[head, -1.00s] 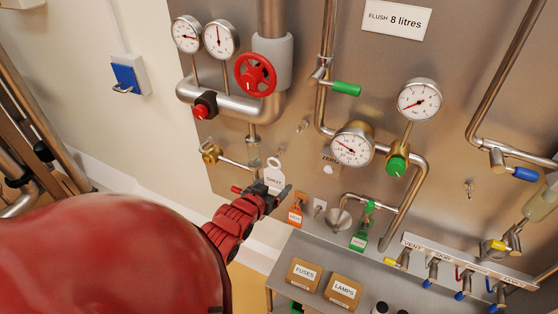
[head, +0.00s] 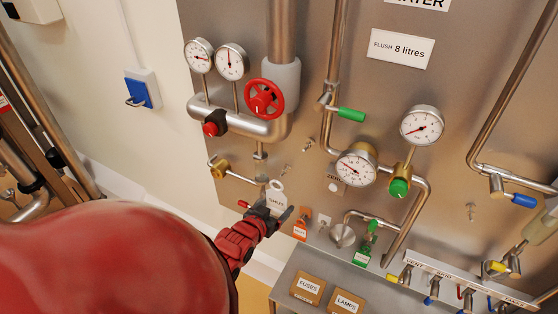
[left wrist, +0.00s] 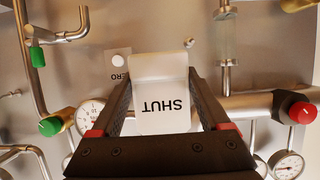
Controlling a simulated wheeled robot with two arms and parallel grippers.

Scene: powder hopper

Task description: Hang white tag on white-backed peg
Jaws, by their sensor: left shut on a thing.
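My left gripper (head: 268,209) is shut on the white tag (head: 277,202), which has a ring at its top. In the left wrist view the white tag (left wrist: 165,95) sits between the fingers, and its word SHUT reads upside down. It is in front of the steel panel, left of the orange tag. A small pale plate (head: 323,220) between the orange and green tags looks like the white-backed peg. It is to the right of my gripper, apart from the white tag, and no tag shows on it. My right gripper is not in view.
The orange tag (head: 301,227) and green tag (head: 362,253) hang on either side of the pale plate. A brass valve (head: 217,167) and red-knobbed pipe are above left. Boxes marked FUSES (head: 307,286) and LAMPS are below.

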